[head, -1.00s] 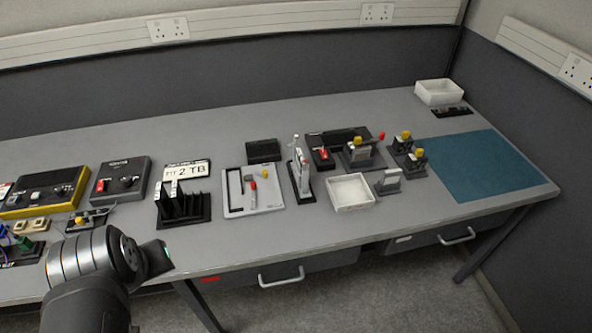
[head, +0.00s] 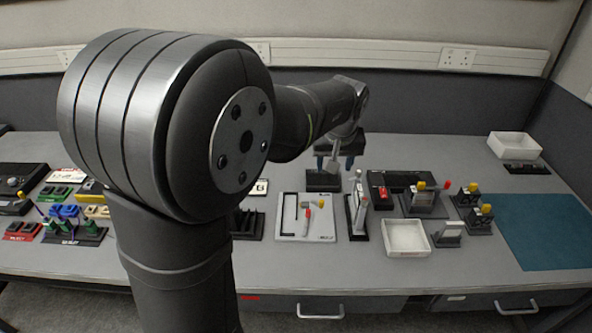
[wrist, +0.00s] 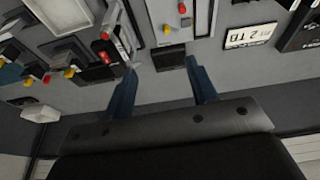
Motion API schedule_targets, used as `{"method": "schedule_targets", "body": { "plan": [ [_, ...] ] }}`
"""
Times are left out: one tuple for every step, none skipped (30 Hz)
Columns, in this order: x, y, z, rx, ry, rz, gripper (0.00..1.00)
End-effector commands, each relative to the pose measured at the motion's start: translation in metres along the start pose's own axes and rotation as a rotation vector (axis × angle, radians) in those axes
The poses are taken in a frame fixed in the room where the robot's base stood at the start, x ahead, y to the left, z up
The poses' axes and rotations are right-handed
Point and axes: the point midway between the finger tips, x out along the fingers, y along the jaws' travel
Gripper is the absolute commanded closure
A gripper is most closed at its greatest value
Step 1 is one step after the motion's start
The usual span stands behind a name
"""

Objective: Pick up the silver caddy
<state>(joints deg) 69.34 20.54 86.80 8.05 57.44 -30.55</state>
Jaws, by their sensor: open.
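A slim silver upright piece (head: 357,207), which looks like the silver caddy, stands in a narrow black base in the middle of the bench. It also shows in the wrist view (wrist: 122,40), left of my fingers. My gripper (head: 335,163) is open, with its two blue fingers apart, above the back of the bench. It is up and left of the silver piece in the head view and does not touch it. In the wrist view a small black box (wrist: 168,58) lies between and beyond the fingertips (wrist: 160,75). The fingers hold nothing that I can make out.
A white tray (head: 405,238) and a small grey plate on a stand (head: 448,234) are right of the silver piece. A light tool board (head: 290,230) is left of it. Yellow-knobbed fixtures (head: 480,218) stand further right. The blue mat (head: 548,232) is bare.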

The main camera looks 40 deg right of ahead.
Motion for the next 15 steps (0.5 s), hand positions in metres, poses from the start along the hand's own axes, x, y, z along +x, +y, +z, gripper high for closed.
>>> {"method": "schedule_targets", "body": {
  "plan": [
    [0.011,0.024,-0.003,0.018,-0.009,0.0,0.47],
    [0.015,0.035,-0.004,0.024,-0.013,-0.001,0.47],
    [0.021,0.049,-0.006,0.029,-0.016,-0.001,0.47],
    [0.024,0.058,-0.007,0.034,-0.017,0.0,0.47],
    [0.028,0.066,-0.007,0.038,-0.019,-0.001,0.47],
    [0.031,0.075,-0.008,0.041,-0.02,-0.001,0.47],
    [0.034,0.081,-0.007,0.044,-0.022,-0.001,0.47],
    [0.035,0.086,-0.007,0.047,-0.022,-0.001,0.47],
    [0.037,0.09,-0.008,0.048,-0.023,-0.002,0.47],
    [0.039,0.093,-0.008,0.049,-0.023,-0.002,0.47],
    [0.041,0.094,-0.008,0.05,-0.024,-0.003,0.47],
    [0.045,0.095,-0.007,0.05,-0.025,-0.003,0.47],
    [0.048,0.096,-0.007,0.05,-0.025,-0.004,0.47],
    [0.053,0.096,-0.007,0.049,-0.026,-0.004,0.47],
    [0.06,0.095,-0.007,0.049,-0.026,-0.005,0.47]
  ]
}}
